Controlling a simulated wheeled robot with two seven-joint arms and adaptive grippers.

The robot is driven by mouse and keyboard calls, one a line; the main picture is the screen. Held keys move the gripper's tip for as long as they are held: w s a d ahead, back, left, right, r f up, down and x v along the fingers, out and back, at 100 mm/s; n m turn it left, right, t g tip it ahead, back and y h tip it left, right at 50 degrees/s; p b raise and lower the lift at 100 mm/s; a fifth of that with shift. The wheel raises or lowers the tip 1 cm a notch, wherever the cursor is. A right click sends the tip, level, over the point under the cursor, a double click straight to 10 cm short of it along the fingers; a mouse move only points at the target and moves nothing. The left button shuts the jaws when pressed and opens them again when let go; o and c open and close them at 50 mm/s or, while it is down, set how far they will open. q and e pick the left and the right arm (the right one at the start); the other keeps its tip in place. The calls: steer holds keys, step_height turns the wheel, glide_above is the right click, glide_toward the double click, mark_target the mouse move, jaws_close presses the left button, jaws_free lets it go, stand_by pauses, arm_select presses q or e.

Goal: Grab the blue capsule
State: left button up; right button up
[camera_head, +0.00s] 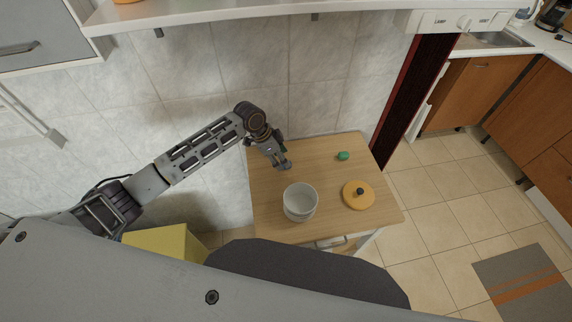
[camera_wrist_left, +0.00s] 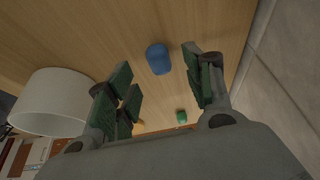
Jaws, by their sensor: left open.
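The blue capsule (camera_wrist_left: 158,58) lies on the wooden table in the left wrist view, ahead of and between the fingers of my left gripper. In the head view I cannot make the capsule out; my left gripper seems to cover it. My left gripper (camera_wrist_left: 160,95) is open and empty, with green pads on its fingers. In the head view my left gripper (camera_head: 284,165) is over the back left part of the table (camera_head: 275,228). My right gripper is not in view.
A green object (camera_head: 343,156) and a yellow lid with a dark knob (camera_head: 358,200) are to the right. A tiled wall borders the back.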

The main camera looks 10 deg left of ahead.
arm_select(q)
steer(key=shift+x, duration=1.7)
steer(key=shift+d, duration=0.1)
steer(key=shift+c, duration=0.4)
steer(key=c, duration=0.8)
